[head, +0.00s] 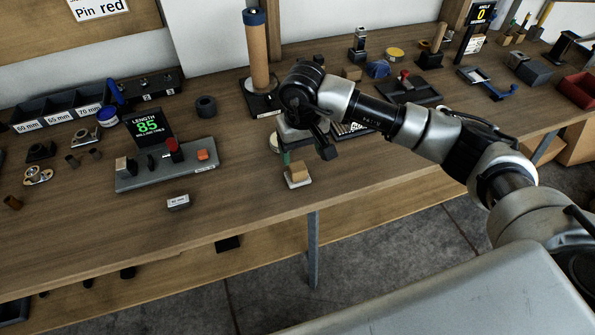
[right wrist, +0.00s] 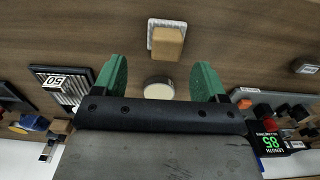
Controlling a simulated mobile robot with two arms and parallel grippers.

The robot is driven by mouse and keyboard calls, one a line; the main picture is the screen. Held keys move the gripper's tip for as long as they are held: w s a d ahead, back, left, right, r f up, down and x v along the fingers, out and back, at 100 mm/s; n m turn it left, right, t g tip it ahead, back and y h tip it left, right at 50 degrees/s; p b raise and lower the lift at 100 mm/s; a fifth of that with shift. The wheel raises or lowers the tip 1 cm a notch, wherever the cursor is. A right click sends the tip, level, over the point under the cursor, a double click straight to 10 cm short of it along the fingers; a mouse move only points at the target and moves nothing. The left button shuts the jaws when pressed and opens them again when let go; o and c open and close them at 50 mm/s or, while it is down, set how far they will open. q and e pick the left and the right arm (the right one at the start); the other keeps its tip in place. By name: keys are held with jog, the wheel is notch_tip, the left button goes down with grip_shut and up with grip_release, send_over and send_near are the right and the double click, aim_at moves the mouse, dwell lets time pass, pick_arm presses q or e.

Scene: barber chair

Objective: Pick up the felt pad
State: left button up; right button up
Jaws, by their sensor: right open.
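A small tan block on a square white pad, which looks like the felt pad (head: 297,180), sits near the front edge of the workbench in the head view. It also shows in the right wrist view (right wrist: 166,40), ahead of the green fingertips. My right gripper (head: 288,155) points down just behind it, partly hidden by its own wrist. My left gripper is not in view.
A post with a brown cylinder (head: 258,52) stands behind. The bench front is mostly clear.

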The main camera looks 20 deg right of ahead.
aim_at(297, 166)
jog(key=shift+f, duration=0.95)
jog(key=shift+w+a+f+p, duration=0.15)
jog(key=shift+f+p, duration=0.1)
jog(key=shift+f, duration=0.65)
jog(key=shift+a+f+p, duration=0.15)
jog(key=shift+f+p, duration=0.1)
jog(key=shift+f, duration=0.65)
jog(key=shift+w+a+f+p, duration=0.15)
jog(key=shift+f+p, duration=0.1)
jog(key=shift+f, duration=0.65)
jog(key=c, duration=1)
jog(key=shift+r, duration=0.1)
jog(key=shift+r, duration=0.5)
notch_tip(297, 166, up, 3)
jog(key=shift+r+b, duration=0.1)
jog(key=shift+b, duration=0.55)
jog(key=s+d+r+b, duration=0.1)
jog(key=s+d+r, duration=0.5)
jog(key=s, duration=0.4)
jog(key=shift+r+b, duration=0.3)
jog(key=shift+r, duration=0.05)
